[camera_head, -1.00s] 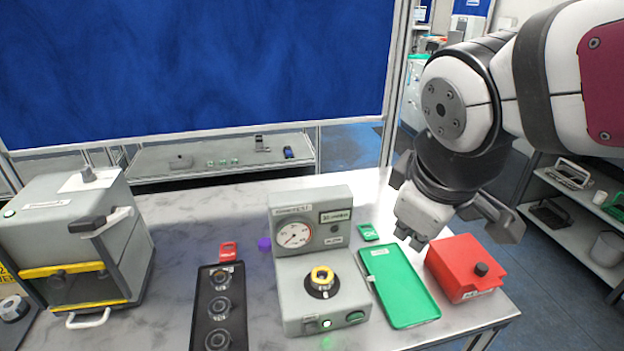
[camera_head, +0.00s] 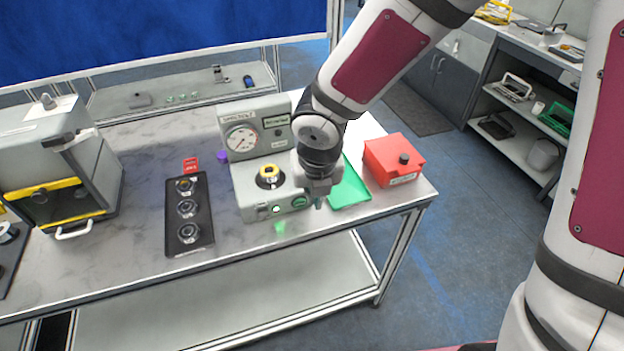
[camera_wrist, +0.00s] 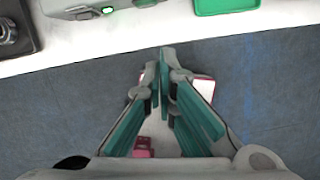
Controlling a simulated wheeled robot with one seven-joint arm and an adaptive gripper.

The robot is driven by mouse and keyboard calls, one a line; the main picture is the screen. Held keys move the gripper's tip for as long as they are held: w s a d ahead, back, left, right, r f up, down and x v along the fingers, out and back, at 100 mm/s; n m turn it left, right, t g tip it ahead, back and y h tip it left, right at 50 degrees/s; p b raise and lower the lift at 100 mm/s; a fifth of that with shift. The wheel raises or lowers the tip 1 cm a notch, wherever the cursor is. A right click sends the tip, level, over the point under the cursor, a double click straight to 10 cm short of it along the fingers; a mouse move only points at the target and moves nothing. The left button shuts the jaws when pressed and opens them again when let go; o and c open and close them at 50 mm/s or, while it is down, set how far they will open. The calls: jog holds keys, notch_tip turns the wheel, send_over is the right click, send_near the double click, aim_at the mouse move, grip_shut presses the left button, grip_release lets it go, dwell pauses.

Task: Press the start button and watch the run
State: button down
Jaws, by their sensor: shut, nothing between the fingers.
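A grey test station (camera_head: 243,178) with a round gauge (camera_head: 242,139) stands on the table. A part with a yellow ring (camera_head: 268,175) sits in its top. On its front face are a lit white-green lamp (camera_head: 276,209) and a green button (camera_head: 299,202). In the wrist view the lamp (camera_wrist: 108,10) glows green, with part of the green button (camera_wrist: 146,2) at the top edge. My gripper (camera_head: 318,203) is shut and empty, pointing down at the station's front right, just right of the button. In the wrist view its fingertips (camera_wrist: 161,62) meet over the floor, in front of the table edge.
A green tray (camera_head: 352,192) and a red box (camera_head: 393,165) are right of the station. A black tray (camera_head: 173,235) with three round parts and a red tag (camera_head: 191,164) lie left. A grey cabinet (camera_head: 90,165) stands at far left.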

aim_at(300, 204)
jog(key=shift+s+a+f+n+y, duration=0.35)
jog(key=shift+s+f+n, duration=0.3)
jog(key=shift+n, duration=0.35)
jog(key=shift+w+f, duration=0.1)
jog(key=b+x, duration=0.5)
jog(key=x, duration=0.5)
jog(key=shift+f+b, duration=0.2)
jog(key=shift+b, duration=0.2)
jog(key=shift+w+a+r+p, duration=0.2)
jog(key=shift+w+r+p, duration=0.05)
jog(key=shift+w+p, duration=0.5)
jog(key=shift+w+a, duration=0.3)
jog(key=shift+w, duration=0.7)
